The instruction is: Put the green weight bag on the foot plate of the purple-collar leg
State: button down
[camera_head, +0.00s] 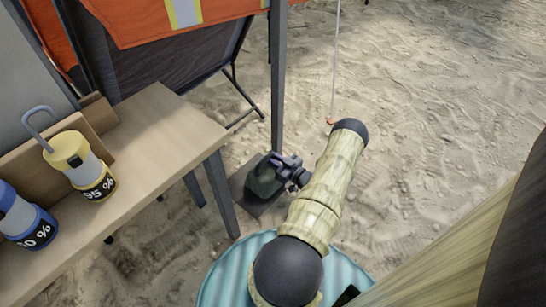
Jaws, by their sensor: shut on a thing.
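The dark green weight bag (262,183) is near the middle of the camera_head view, beside the foot of a grey canopy leg (278,85). My gripper (284,170) reaches it from the right and is shut on its upper part. A flat grey foot plate (241,196) shows beneath and to the left of the bag. The bag covers much of the plate; I cannot tell whether it touches it or hangs just above. No purple collar is visible on the part of the leg in view.
A wooden table (165,140) stands at left, its near leg close to the foot plate. Orange canopy cloth (140,18) hangs above. A thin line runs down to an orange peg (331,121). Open sand lies right.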

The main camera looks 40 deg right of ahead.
jog(key=shift+d+f, duration=0.1)
jog(key=shift+f, duration=0.25)
jog(key=c, duration=1.8)
grip_release()
jog(key=shift+f, duration=0.25)
jog(key=o, duration=0.4)
jog(key=shift+o, duration=0.2)
jog(key=shift+r, duration=0.15)
